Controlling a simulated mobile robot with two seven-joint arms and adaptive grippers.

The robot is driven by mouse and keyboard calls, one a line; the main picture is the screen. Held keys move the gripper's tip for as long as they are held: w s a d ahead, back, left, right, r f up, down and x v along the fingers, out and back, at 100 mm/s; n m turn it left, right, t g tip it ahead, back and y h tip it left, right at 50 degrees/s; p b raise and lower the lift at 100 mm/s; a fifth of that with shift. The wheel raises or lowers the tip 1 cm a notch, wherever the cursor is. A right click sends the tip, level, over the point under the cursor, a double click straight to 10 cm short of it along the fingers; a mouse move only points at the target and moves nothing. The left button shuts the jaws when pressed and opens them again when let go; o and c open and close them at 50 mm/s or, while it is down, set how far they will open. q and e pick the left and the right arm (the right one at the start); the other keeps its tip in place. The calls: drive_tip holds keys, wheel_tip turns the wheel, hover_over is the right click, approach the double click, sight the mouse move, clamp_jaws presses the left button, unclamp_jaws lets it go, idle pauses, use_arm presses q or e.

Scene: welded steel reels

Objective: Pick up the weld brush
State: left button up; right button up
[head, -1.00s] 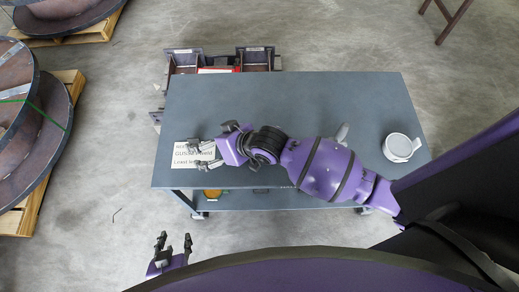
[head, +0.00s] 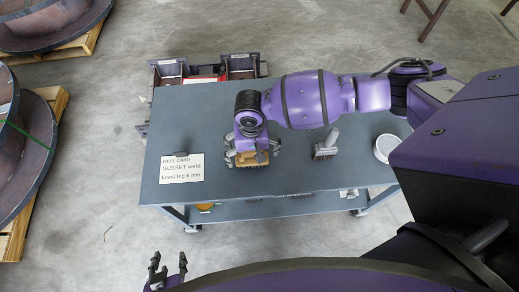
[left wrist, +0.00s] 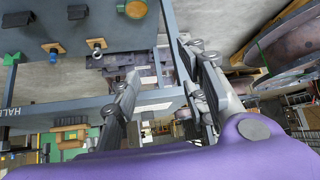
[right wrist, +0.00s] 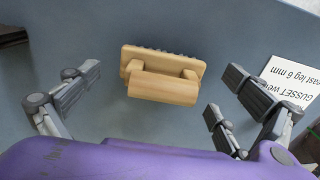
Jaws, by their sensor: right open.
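A wooden brush (right wrist: 165,85) with a bar handle and dark bristles along its far edge lies on the table. It also shows in the head view (head: 247,159), partly hidden under my right gripper. A second brush-like tool (head: 326,150), with a grey handle and brown bristles, lies further right on the table. I cannot tell which is the weld brush. My left gripper (head: 168,262) is open and empty, off the table's near side; it shows in the left wrist view (left wrist: 160,65).
The grey table (head: 300,165) carries a printed card (head: 182,168) at left and a round white container (head: 386,147) at right. Open bins (head: 240,66) stand behind its far left edge. Large steel reels (head: 35,130) on pallets stand on the floor at left.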

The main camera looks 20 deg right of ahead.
drive_tip(key=f, duration=0.4)
drive_tip(key=shift+w+a, duration=0.1)
drive_tip(key=shift+w, duration=0.1)
drive_tip(key=shift+c, duration=0.9)
drive_tip(key=shift+r, duration=0.1)
drive_tip(key=c, duration=1)
use_arm(q)
drive_tip(key=shift+w+f, duration=0.1)
drive_tip(key=shift+f, duration=0.1)
